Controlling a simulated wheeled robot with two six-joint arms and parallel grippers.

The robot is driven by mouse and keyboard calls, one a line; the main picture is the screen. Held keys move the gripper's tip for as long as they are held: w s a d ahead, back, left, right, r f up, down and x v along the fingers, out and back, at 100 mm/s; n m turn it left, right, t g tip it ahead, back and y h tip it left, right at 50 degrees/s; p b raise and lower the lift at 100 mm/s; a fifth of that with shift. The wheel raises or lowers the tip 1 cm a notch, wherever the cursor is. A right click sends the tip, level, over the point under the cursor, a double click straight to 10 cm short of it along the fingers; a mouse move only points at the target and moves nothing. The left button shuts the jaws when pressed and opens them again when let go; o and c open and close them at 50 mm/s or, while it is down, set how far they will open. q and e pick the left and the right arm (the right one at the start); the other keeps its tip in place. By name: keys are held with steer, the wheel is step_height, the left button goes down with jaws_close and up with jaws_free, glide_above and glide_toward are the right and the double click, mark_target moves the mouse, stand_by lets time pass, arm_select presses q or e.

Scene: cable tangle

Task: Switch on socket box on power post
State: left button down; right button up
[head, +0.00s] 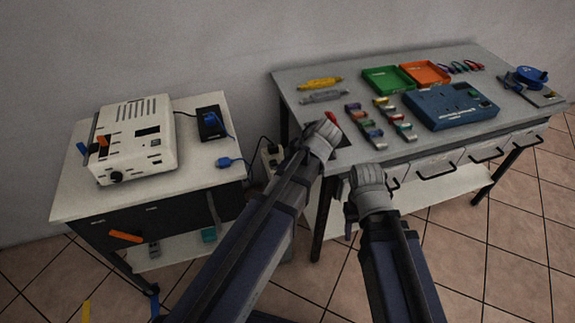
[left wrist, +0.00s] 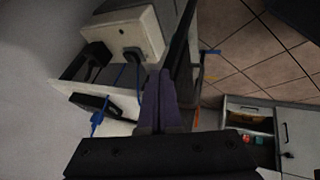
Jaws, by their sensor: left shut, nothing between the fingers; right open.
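The pale socket box (head: 272,155) is in the head view, in the gap between the two tables, with a black cable at it. My left arm hides its right side and the post below it; its switch cannot be made out. My left gripper (head: 322,137) is right of the box in that view, over the near left corner of the right table. In the left wrist view its fingers (left wrist: 166,95) are shut and empty. My right gripper (head: 368,180) is open and empty in front of the right table's edge.
The left table (head: 80,190) holds a white device (head: 135,138), a black adapter (head: 211,123) and a blue plug (head: 232,162) with its cable. The right table (head: 310,118) holds a blue case (head: 450,107), green (head: 387,79) and orange (head: 425,72) trays and several small parts.

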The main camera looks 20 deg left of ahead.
arm_select(q)
steer(key=w+p+v, duration=0.1)
steer(key=p+v, duration=0.6)
steer(key=v, duration=0.2)
steer(key=shift+s+r+p, duration=0.25)
steer(key=shift+r+p, duration=0.15)
steer(key=shift+r, duration=0.05)
